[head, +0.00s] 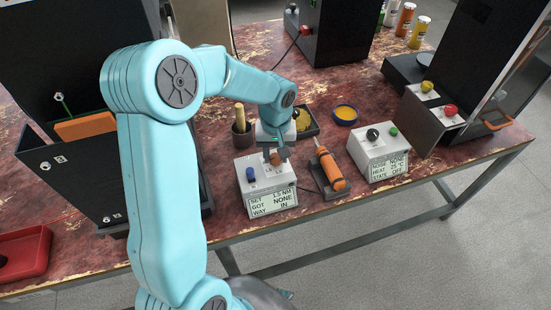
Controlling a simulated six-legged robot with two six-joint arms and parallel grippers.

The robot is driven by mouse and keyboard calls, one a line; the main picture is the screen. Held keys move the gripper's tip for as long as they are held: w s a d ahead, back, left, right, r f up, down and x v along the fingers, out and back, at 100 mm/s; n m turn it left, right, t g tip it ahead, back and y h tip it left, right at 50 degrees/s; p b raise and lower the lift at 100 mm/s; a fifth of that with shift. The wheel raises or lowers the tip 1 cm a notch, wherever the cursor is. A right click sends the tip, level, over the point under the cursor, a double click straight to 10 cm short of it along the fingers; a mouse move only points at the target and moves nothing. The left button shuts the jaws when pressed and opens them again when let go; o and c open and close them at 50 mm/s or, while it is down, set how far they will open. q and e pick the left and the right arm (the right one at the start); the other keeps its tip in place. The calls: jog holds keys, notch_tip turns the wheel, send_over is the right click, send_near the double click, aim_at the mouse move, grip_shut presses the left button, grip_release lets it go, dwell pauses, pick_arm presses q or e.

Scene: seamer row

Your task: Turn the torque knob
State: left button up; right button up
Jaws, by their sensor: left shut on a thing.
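The torque box (256,199) is a white box near the table's front edge. Its display reads SET 1.5 NM, GOT NONE, WAY IN. The torque knob (275,160) is a small orange-brown knob on top, at the right of a blue knob or button (250,174). My left gripper (275,154) reaches down from behind and is shut on the torque knob, which its fingers partly hide. My right gripper is not in view.
An orange screwdriver (328,168) lies in a dark cradle just right of the box. Farther right is another white box (378,155) with black and green knobs. A pot (242,134) with wooden handles and a tray with yellow contents (303,123) stand behind.

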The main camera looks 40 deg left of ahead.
aim_at(275, 157)
pick_arm(q)
jog(key=shift+w+a+n+b, duration=0.1)
jog(key=shift+n+b, duration=0.55)
jog(key=shift+n, duration=0.45)
jog(key=shift+r, duration=0.1)
jog(key=o, duration=1)
jog(key=shift+a, duration=0.1)
notch_tip(275, 157, up, 16)
jog(key=shift+r+p, duration=0.1)
jog(key=shift+p, duration=0.7)
